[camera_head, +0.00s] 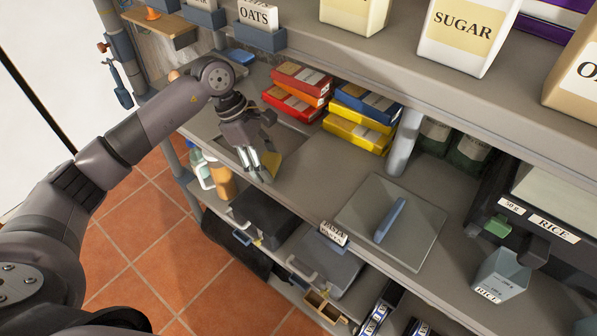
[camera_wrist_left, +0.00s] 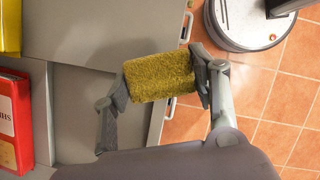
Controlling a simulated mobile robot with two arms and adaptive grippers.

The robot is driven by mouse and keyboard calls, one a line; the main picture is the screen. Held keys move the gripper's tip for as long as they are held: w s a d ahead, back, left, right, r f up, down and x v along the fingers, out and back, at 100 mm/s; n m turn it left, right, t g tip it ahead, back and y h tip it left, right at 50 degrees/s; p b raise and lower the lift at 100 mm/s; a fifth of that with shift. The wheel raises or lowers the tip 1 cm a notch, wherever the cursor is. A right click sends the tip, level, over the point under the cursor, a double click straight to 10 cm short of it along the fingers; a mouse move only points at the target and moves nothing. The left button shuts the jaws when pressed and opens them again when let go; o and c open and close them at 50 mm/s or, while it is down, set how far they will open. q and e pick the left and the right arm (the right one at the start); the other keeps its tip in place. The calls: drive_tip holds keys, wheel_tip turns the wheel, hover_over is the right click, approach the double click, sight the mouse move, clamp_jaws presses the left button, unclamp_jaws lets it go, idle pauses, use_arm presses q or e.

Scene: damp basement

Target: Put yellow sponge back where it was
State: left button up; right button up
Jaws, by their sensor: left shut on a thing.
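The yellow sponge (camera_wrist_left: 160,77) is a rough, olive-yellow block in the left wrist view. My left gripper (camera_wrist_left: 161,84) is shut on it, with one finger at each end. In the head view, my left gripper (camera_head: 256,172) points down near the front edge of the middle shelf, and part of the sponge (camera_head: 271,161) shows beside the fingers. The sponge appears held above the shelf edge; the exact gap is unclear. My right gripper is out of view.
Red and orange packs (camera_head: 297,88) and blue and yellow packs (camera_head: 361,115) are stacked behind the gripper. A grey board with a blue handle (camera_head: 390,220) lies to the right. Bottles (camera_head: 221,179) stand on the shelf below. A darker rectangular area (camera_head: 286,137) beside the gripper is bare.

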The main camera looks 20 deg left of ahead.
use_arm(q)
drive_tip(key=p, duration=0.2)
hover_over(305, 189)
drive_tip(key=a, duration=0.1)
drive_tip(key=shift+a, duration=0.15)
wheel_tip(305, 189, down, 3)
drive_tip(key=shift+f+p, duration=0.15)
drive_tip(key=shift+p, duration=1)
drive_tip(key=shift+f, duration=0.15)
drive_tip(key=shift+f+b, duration=0.15)
drive_tip(key=shift+b, duration=0.2)
drive_tip(key=o, duration=0.8)
drive_tip(key=shift+o, duration=1.4)
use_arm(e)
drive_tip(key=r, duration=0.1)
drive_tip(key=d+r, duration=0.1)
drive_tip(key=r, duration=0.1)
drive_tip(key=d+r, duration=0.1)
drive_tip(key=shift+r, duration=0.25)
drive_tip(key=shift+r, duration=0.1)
